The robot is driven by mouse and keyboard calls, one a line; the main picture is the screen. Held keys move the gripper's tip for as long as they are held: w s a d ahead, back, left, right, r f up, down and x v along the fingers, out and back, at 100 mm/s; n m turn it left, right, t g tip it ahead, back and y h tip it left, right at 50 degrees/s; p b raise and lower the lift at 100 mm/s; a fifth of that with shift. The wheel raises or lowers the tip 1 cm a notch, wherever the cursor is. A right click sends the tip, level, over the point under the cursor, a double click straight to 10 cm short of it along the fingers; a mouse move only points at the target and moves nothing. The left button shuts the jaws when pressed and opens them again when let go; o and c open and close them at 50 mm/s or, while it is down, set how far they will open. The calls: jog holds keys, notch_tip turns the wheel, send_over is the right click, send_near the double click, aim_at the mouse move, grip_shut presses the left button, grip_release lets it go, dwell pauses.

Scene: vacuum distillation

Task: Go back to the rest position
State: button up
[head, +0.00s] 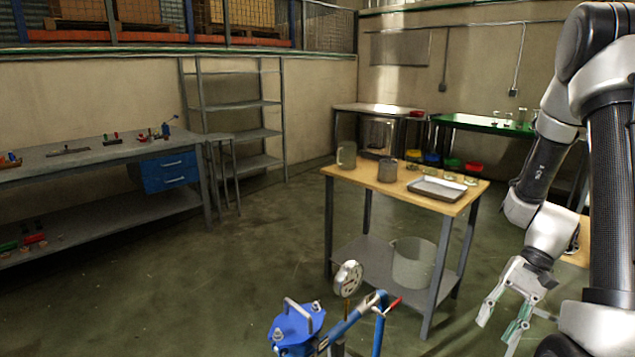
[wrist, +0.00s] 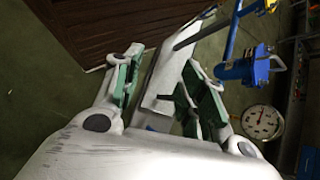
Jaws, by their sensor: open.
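My gripper (head: 499,318) hangs at the lower right of the head view, fingers pointing down, open and empty. In the wrist view its two green-padded fingers (wrist: 160,92) are spread apart with nothing held between them. The blue vessel with a lid and handle (head: 298,325) stands at the bottom middle of the head view, left of my gripper and apart from it. Its round gauge (head: 348,278) also shows in the wrist view (wrist: 262,122), right of the fingers. The vessel's lower part is cut off by the frame.
A wooden-topped table (head: 400,190) holds a tray (head: 437,188), beakers and small dishes, with a large clear container (head: 412,262) on its lower shelf. A workbench (head: 90,155) with blue drawers and a metal shelf (head: 240,105) stand at the left. The floor between is clear.

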jog(key=s+r+n+t+h, duration=0.3)
jog(key=r+t, duration=0.1)
jog(key=r, duration=0.8)
jog(key=s+a+r+n+t+h, duration=0.1)
jog(key=s+r+n+t+h, duration=0.2)
jog(key=r, duration=0.9)
jog(key=shift+s+r+n+t+h, duration=0.35)
jog(key=shift+s+t, duration=0.2)
jog(key=shift+t, duration=0.35)
jog(key=shift+f, duration=0.1)
